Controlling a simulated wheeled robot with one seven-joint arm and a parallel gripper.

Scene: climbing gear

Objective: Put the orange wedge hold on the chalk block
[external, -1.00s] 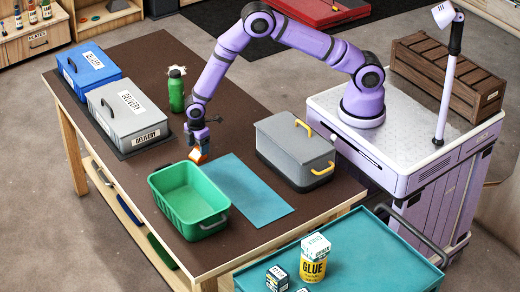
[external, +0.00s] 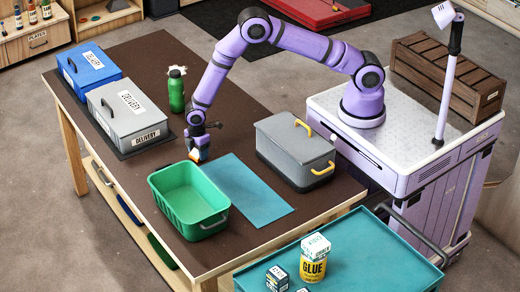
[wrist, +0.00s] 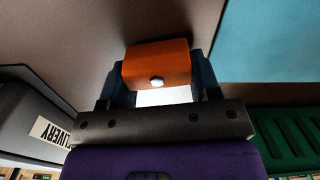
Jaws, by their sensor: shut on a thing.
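My gripper (wrist: 160,82) is shut on the orange wedge hold (wrist: 156,60), which has a pale bolt on its face. It points down over the brown table, between the grey delivery box and the blue-green mat. In the external view my gripper (external: 197,152) mostly hides the hold, and only a small orange and white patch shows. In the wrist view a white surface (wrist: 163,97) shows between the fingers beside the hold. It may be the chalk block, but I cannot tell, nor whether the hold touches it.
A green tub (external: 188,200) stands close in front of my gripper. The blue-green mat (external: 245,190) lies flat to the right, with a grey box with yellow handles (external: 295,150) beyond it. A grey delivery box (external: 130,115) and green bottle (external: 177,92) stand to the left and behind.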

